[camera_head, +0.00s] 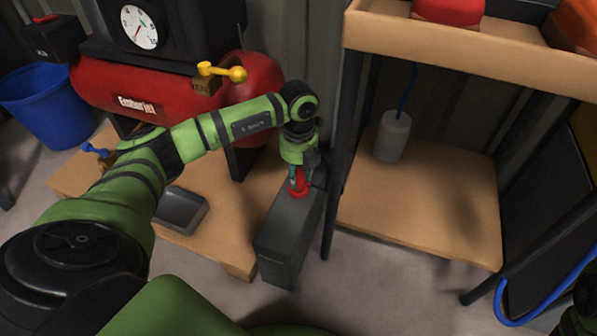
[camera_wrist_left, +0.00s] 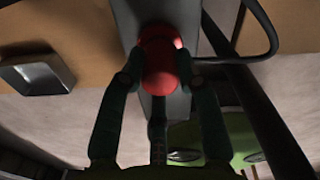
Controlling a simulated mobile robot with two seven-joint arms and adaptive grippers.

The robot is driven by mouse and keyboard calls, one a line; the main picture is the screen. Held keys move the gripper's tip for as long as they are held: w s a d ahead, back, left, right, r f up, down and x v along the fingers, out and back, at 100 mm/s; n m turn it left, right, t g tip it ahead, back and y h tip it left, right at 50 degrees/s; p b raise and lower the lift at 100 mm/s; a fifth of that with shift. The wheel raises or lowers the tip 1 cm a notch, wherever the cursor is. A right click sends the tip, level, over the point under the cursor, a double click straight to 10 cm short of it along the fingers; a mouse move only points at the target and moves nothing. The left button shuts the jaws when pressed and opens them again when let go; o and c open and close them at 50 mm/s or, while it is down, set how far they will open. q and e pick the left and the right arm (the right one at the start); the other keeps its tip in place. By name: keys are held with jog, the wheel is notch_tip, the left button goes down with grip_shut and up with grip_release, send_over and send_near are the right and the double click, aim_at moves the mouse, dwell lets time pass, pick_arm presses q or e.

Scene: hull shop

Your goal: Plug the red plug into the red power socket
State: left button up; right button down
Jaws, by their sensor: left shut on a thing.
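My left gripper (camera_head: 299,176) points down over the top of a dark grey upright box (camera_head: 288,235). Its fingers are shut on the red plug, which shows clearly between the fingertips in the left wrist view (camera_wrist_left: 158,78). A dark cable or stem (camera_wrist_left: 157,130) runs from the plug back toward the wrist. In the head view, red (camera_head: 300,192) shows right at the box top, below the fingers. In the wrist view, a rounded red part (camera_wrist_left: 155,36) adjoins the plug's far end and may be the socket. I cannot tell how deep the plug sits. My right gripper is not in view.
The box stands between a low wooden platform (camera_head: 235,228) with a grey tray (camera_head: 181,211) and a wooden shelf unit (camera_head: 430,215) with a dark post close by. A red compressor tank (camera_head: 135,92) is behind my left arm. A blue bucket (camera_head: 42,105) stands far left.

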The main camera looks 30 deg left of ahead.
aim_at(298, 173)
pick_arm(q)
jog(key=shift+f+b, duration=0.3)
jog(key=shift+f, duration=0.35)
jog(key=o, duration=1.1)
jog(key=shift+o, duration=0.2)
jog(key=shift+r, duration=0.1)
notch_tip(298, 173, up, 12)
